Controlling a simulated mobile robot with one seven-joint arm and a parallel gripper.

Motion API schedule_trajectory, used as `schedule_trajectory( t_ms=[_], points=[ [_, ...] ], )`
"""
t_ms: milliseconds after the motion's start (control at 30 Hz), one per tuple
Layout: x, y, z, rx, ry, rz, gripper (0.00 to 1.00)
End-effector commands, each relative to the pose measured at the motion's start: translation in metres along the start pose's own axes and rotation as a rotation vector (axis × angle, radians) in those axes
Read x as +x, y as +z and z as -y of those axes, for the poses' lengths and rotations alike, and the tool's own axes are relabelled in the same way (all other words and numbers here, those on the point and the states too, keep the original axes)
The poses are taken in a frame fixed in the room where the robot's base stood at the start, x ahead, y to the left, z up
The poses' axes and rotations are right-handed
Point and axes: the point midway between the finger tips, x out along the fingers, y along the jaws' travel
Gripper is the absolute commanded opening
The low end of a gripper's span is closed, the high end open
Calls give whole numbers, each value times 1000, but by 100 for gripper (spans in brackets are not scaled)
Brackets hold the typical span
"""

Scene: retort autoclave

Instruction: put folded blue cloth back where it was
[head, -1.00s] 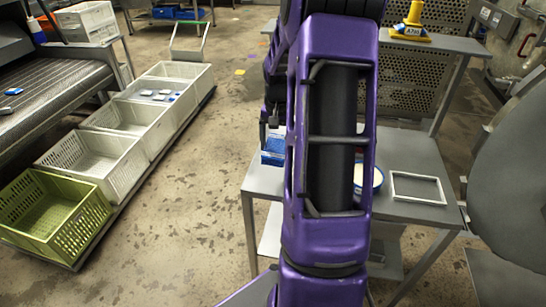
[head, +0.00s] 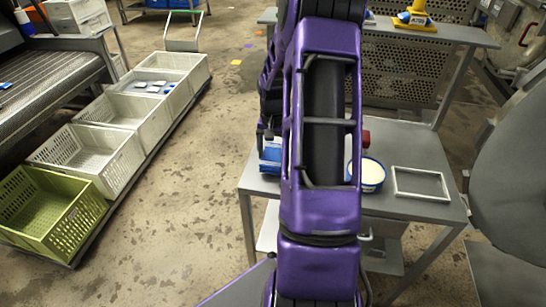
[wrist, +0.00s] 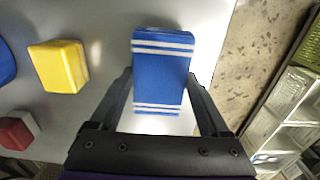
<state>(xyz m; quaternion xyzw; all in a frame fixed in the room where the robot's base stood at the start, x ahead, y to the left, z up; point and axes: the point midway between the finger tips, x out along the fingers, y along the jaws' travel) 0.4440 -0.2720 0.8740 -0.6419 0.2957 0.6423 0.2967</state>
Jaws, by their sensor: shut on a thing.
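The folded blue cloth (wrist: 160,75), with white stripes near both ends, lies between the two fingers of my gripper (wrist: 160,88) in the wrist view. My gripper is shut on it. In the head view, the cloth (head: 270,155) shows at the left edge of the grey table (head: 400,207), partly hidden by my purple arm. My gripper (head: 265,135) is seen only as dark parts there. I cannot tell whether the cloth touches the tabletop or hangs just above it.
A yellow block (wrist: 58,66) and a red-and-white object (wrist: 18,130) are on the table. A round blue tub with white contents (head: 370,175) and a white frame (head: 420,184) stand right of my arm. White crates (head: 90,155) and a green crate (head: 48,208) line the left floor.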

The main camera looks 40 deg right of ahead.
Motion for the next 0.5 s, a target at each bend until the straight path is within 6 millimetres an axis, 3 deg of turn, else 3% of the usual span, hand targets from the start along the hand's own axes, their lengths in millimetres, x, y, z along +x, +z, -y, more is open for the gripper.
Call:
schedule_trajectory(
  t_ms=[100, 400, 433, 500],
  points=[
    [16, 0, 0, 0, 0, 2, 36],
    [18, 0, 0, 0, 0, 0, 36],
    [18, 0, 0, 0, 0, 0, 84],
    [17, 0, 0, 0, 0, 0, 96]
  ],
)
